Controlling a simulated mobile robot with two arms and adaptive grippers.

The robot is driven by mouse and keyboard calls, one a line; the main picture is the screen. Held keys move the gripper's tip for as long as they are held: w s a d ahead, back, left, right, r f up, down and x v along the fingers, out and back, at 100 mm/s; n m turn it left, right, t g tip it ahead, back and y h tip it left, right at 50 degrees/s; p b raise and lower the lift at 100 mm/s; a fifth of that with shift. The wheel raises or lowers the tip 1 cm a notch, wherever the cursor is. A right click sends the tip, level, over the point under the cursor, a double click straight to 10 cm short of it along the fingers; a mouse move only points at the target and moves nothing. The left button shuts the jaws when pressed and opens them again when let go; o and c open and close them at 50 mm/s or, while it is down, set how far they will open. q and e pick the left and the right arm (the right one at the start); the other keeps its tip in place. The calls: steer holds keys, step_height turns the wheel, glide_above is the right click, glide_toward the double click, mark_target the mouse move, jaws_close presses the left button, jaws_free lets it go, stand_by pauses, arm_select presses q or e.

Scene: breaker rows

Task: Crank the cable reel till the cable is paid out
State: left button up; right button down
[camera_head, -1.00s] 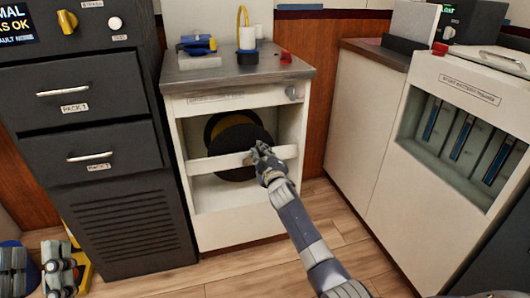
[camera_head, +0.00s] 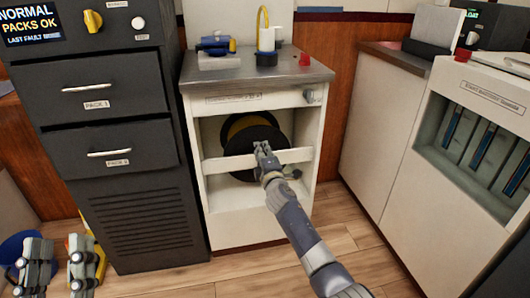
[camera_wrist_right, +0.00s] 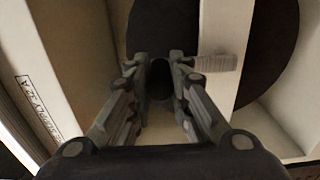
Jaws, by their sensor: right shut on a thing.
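The cable reel (camera_head: 240,140), a dark round disc with a yellow ring behind it, sits in the open bay of the white cabinet. A pale rail (camera_head: 222,163) crosses in front of it. My right gripper (camera_head: 263,150) is in front of the reel at the rail. In the right wrist view its fingers close around a dark round crank handle (camera_wrist_right: 159,80), with the dark disc behind. The handle is mostly hidden in the head view. No paid-out cable can be made out. My left gripper (camera_head: 59,256) is low at the left, fingers apart and empty, away from the reel.
The cabinet top (camera_head: 290,68) holds a blue tool (camera_head: 214,44), a white cylinder with a yellow loop (camera_head: 266,40) and a red item (camera_head: 305,60). A dark drawer cabinet (camera_head: 110,130) stands left, a white counter (camera_head: 390,150) right. Wooden floor (camera_head: 240,280) shows in front.

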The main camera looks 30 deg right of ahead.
steer(key=shift+a, duration=0.15)
steer(key=c, duration=1.5)
jaws_free()
steer(key=shift+w, duration=0.1)
steer(key=shift+o, duration=0.2)
steer(key=shift+s+f, duration=0.1)
steer(key=shift+s, duration=0.3)
steer(key=v, duration=1.1)
steer(key=shift+s, duration=0.1)
